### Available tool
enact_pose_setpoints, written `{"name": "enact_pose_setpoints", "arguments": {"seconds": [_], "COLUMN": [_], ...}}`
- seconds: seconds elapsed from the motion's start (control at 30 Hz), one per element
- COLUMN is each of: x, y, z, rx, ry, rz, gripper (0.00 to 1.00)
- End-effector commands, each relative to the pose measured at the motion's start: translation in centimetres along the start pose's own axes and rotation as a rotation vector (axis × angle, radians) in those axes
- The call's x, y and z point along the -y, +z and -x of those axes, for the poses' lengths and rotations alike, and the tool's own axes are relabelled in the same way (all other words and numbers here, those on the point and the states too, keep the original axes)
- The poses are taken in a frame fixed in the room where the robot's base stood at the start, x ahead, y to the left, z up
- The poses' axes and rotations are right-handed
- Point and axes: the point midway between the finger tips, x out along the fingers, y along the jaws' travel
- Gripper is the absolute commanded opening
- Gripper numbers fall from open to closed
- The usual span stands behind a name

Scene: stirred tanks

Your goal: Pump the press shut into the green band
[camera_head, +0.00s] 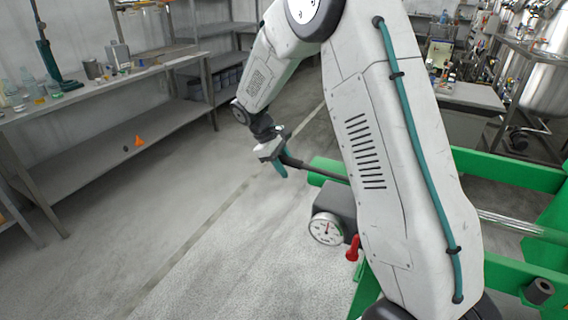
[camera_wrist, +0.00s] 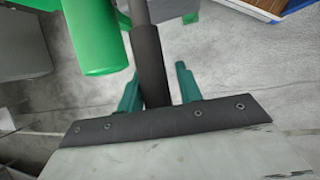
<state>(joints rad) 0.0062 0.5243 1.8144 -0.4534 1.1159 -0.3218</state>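The pump lever (camera_head: 325,172) is a dark bar running from the grey pump block (camera_head: 338,200) out to the left. My gripper (camera_head: 281,165) is at the lever's outer end. In the wrist view the lever's black grip (camera_wrist: 150,65) lies between my two teal fingers (camera_wrist: 160,85). A gap shows on the right side, so the fingers look open around it. The round white gauge (camera_head: 327,229) faces me on the block; its needle points roughly upward, too small to read against any band. The green press frame (camera_head: 515,174) is partly hidden by my arm.
A red-handled valve (camera_head: 353,247) sits just right of the gauge. A metal shelf bench (camera_head: 110,90) with small items stands at the left. Steel tanks (camera_head: 535,90) stand at the upper right. The floor (camera_head: 220,245) left of the press is clear.

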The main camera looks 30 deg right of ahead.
Motion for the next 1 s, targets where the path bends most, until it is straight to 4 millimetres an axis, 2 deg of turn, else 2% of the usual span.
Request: {"name": "enact_pose_setpoints", "arguments": {"seconds": [0.37,0.8,1.0], "x": [0.0,0.2,0.3], "y": [-0.2,-0.2,-0.2], "z": [0.6,7.2,8.1], "rx": [-0.006,-0.007,-0.006], "ry": [0.004,0.004,0.003], "rz": [0.001,0.003,0.005], "gripper": [0.47,0.47,0.47]}}
